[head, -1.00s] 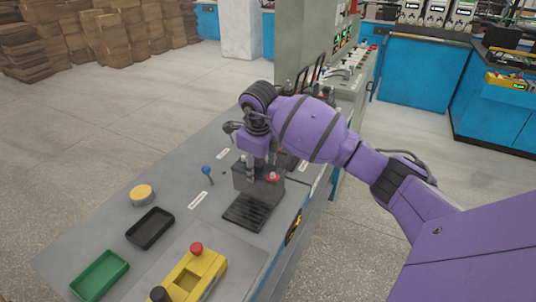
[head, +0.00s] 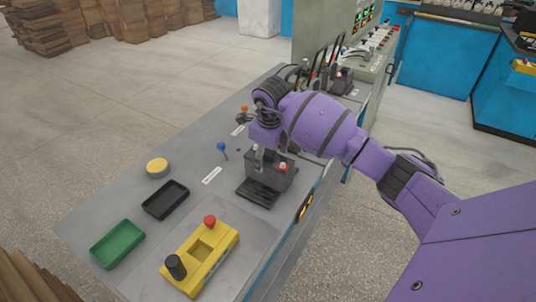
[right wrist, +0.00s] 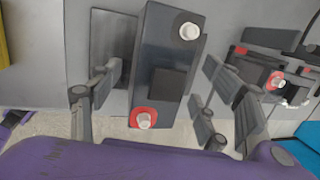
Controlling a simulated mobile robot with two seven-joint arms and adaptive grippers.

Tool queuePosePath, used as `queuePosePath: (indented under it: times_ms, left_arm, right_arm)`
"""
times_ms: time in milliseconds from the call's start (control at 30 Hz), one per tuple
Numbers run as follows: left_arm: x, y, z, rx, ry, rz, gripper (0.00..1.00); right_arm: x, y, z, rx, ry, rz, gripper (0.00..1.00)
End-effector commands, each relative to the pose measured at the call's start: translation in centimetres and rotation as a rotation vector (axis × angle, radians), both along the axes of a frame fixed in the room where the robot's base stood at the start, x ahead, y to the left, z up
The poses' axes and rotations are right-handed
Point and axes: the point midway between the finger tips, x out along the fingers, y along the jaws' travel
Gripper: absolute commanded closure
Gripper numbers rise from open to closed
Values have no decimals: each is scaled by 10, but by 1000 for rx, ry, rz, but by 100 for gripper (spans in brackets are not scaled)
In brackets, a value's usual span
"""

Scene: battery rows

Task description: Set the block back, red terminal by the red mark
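The dark grey block (head: 275,176) stands on the bench beside a black ribbed plate (head: 257,194). It has a red-ringed terminal (head: 283,167). In the right wrist view the block (right wrist: 150,75) shows a plain pale terminal (right wrist: 189,31) at the upper end and the red-ringed terminal (right wrist: 143,118) at the lower end. My right gripper (head: 266,150) is above the block. In the right wrist view its fingers (right wrist: 162,78) are apart on either side of the block, with small gaps visible. I cannot make out a red mark for this block. My left gripper is out of view.
A yellow box (head: 222,243) with a red button, a green tray (head: 117,243), a black tray (head: 165,199) and a yellow button (head: 157,168) lie toward the near left. Blue (head: 221,147) and orange (head: 244,108) knobs stand left of my gripper. Another block (head: 341,82) stands beyond.

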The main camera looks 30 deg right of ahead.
Motion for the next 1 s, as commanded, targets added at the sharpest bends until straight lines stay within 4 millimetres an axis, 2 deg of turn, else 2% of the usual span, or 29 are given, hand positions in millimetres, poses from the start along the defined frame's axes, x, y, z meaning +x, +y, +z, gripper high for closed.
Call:
queuePosePath:
  times_ms: [233, 367, 800, 1000]
  left_arm:
    - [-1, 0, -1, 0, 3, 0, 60]
    - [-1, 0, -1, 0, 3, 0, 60]
    - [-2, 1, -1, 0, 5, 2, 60]
    - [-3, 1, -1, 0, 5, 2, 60]
  right_arm:
    - [0, 0, 0, 0, 1, 0, 29]
    - [-1, 1, 9, 0, -1, 0, 29]
    - [-21, 7, 93, -3, -2, 0, 29]
    - [-26, 10, 112, -1, 2, 0, 29]
